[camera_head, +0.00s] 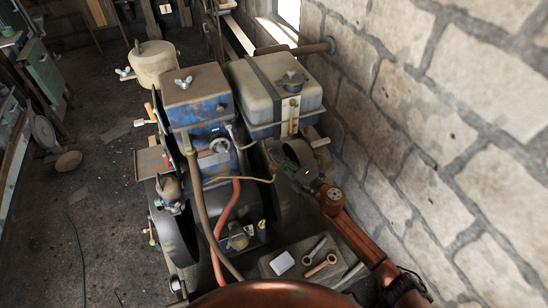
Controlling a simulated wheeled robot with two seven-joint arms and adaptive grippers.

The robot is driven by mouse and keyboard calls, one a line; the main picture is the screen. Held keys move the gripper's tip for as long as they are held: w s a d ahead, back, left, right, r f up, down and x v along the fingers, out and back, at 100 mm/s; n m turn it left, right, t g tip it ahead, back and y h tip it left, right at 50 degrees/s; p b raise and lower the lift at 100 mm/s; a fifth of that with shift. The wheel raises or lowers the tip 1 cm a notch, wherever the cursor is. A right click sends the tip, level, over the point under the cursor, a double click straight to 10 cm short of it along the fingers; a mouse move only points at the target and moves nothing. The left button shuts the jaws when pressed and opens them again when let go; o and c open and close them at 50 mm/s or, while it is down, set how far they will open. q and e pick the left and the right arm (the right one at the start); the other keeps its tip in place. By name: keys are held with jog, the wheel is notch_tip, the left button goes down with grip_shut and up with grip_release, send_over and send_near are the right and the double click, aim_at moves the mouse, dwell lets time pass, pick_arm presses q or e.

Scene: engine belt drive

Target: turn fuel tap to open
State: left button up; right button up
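The blue engine (207,112) stands in the middle of the head view. A pale fuel tank (262,88) with a dark cap sits behind it to the right. A thin tan line (238,179) runs from the engine to below the tank. The fuel tap is too small to pick out surely; it may be among the small fittings below the tank, and its handle position cannot be read. My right gripper (306,174) is dark and small, below the tank beside a dark round part. Its fingers blend into the machinery, so opening and contact are unclear. My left gripper is out of view.
A stone wall (440,130) closes off the right side, close to my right arm. A red hose (227,218) and a brown hose (205,205) hang in front of the engine. A bench (345,278) below holds a white block and small tools.

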jog(key=v, duration=1.1)
jog(key=shift+d, duration=0.15)
